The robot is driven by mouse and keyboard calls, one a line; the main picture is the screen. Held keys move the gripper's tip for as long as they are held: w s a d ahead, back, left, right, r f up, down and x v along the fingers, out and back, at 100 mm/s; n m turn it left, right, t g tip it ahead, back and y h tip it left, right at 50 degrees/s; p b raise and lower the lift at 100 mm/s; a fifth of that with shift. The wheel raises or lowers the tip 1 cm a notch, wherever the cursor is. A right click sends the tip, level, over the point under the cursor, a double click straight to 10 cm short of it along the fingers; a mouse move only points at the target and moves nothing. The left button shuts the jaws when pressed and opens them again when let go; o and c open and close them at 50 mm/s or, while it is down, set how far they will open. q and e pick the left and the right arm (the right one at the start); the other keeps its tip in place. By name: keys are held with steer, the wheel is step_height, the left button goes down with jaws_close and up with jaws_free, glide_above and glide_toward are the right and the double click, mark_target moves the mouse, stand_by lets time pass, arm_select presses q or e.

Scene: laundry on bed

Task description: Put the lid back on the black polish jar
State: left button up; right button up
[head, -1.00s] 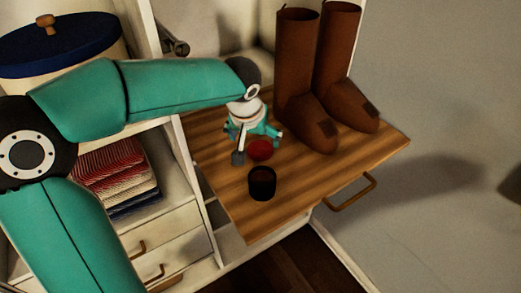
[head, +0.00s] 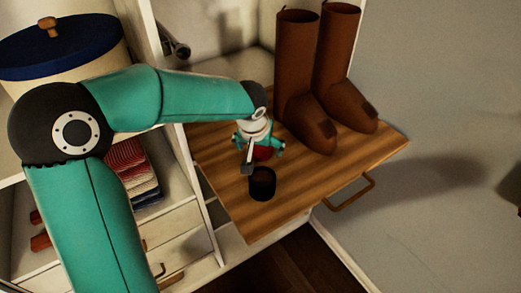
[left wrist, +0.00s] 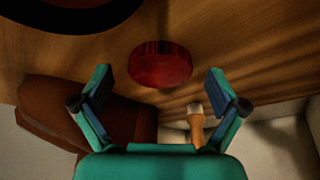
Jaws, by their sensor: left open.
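The black polish jar (head: 262,188) stands open and upright on the wooden shelf board. Its dark rim shows at the top left of the left wrist view (left wrist: 70,22). A red round lid (left wrist: 160,66) lies on the wood apart from the jar, behind it in the head view (head: 263,154), where my gripper partly covers it. My left gripper (head: 261,149) is open and empty, above and close around the lid. In the left wrist view its two fingers (left wrist: 160,82) stand on either side below the lid. My right gripper is not in view.
Two tall brown boots (head: 306,90) stand behind and right of the lid on the board (head: 345,160). Folded cloths (head: 130,170) lie in a cubby at left. A blue-lidded round box (head: 60,45) sits upper left. The board's right front is clear.

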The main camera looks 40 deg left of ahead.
mark_target(259, 151)
arm_select(q)
steer(key=c, duration=0.9)
step_height(259, 151, up, 20)
steer(key=shift+r+p, duration=0.1)
steer(key=shift+p, duration=0.55)
